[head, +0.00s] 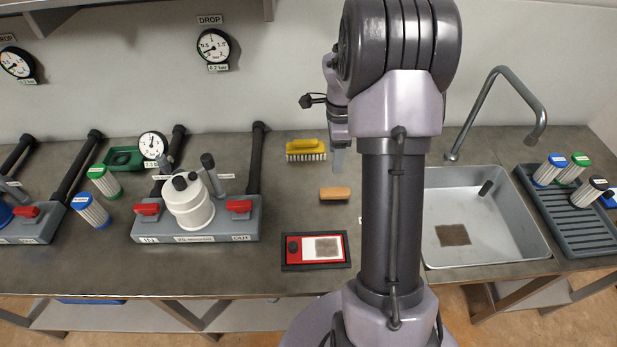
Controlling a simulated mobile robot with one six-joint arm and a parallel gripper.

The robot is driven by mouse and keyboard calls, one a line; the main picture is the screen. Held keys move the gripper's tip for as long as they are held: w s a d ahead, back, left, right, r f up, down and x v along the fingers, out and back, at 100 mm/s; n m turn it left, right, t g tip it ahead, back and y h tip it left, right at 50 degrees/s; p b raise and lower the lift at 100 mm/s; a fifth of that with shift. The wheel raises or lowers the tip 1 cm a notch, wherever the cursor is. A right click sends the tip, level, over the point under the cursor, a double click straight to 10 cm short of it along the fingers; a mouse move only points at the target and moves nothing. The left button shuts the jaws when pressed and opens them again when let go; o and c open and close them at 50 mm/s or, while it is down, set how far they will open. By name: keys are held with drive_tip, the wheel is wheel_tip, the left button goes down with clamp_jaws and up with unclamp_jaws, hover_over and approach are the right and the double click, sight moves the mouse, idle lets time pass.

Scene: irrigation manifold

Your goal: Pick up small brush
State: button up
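A small wooden-backed block, which looks like a small brush (335,193), lies on the counter just left of my arm, with a thin dark layer under its tan top. A larger yellow brush (306,147) with pale bristles stands behind it, to the left. My gripper (339,162) points down above the counter, right of the yellow brush and behind the small brush. It appears apart from both. My arm partly covers it, and its finger gap does not show.
A red-and-black tray (291,261) lies in front of the small brush. A manifold with a white filter housing (189,203) stands left. A sink (487,247) and a dark rack (583,231) with cartridges are right. Bare counter surrounds the small brush.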

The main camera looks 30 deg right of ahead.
drive_tip(key=b, duration=0.3)
hover_over(335, 191)
drive_tip(key=f, duration=1)
drive_tip(key=shift+a, duration=0.2)
drive_tip(key=f+b, duration=0.3)
drive_tip(key=f, duration=0.2)
drive_tip(key=shift+d+f, duration=0.15)
drive_tip(key=shift+d, duration=0.05)
clamp_jaws()
